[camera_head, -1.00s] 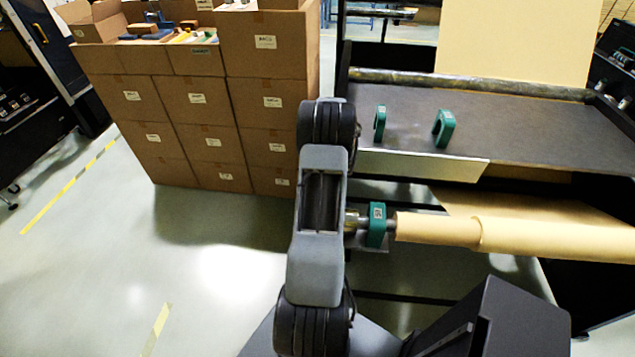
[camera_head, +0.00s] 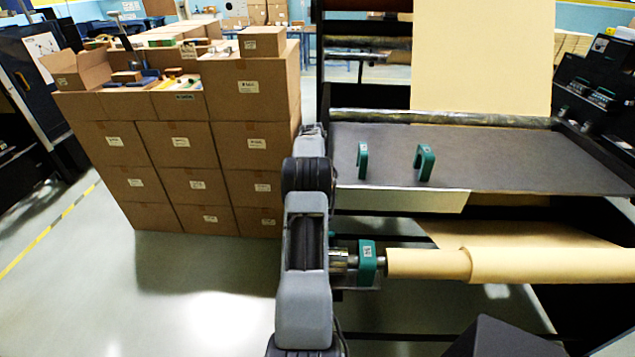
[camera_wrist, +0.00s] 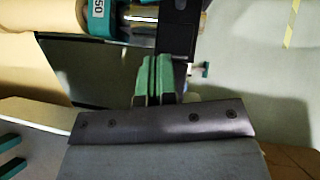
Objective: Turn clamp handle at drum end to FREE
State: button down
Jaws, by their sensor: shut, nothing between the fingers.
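The kraft roll (camera_head: 550,268) lies level at the right in the head view. A teal clamp block (camera_head: 367,262) with a white label stands at its left end, beside a metal shaft piece (camera_head: 340,262). In the wrist view the teal block (camera_wrist: 93,18) is at the top left, with the shiny metal cylinder (camera_wrist: 140,28) next to it. My gripper (camera_wrist: 155,62) has green fingers, shut and empty, just below the cylinder. My arm hides it in the head view.
Stacked cardboard boxes (camera_head: 190,160) stand at the left. A dark table (camera_head: 500,160) with two teal brackets (camera_head: 424,162) lies behind the roll. The pale floor (camera_head: 200,300) in front of the boxes is clear.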

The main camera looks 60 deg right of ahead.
jog(key=p+v, duration=0.4)
jog(key=shift+s, duration=0.1)
jog(key=shift+d+f, duration=0.1)
dwell(0.7)
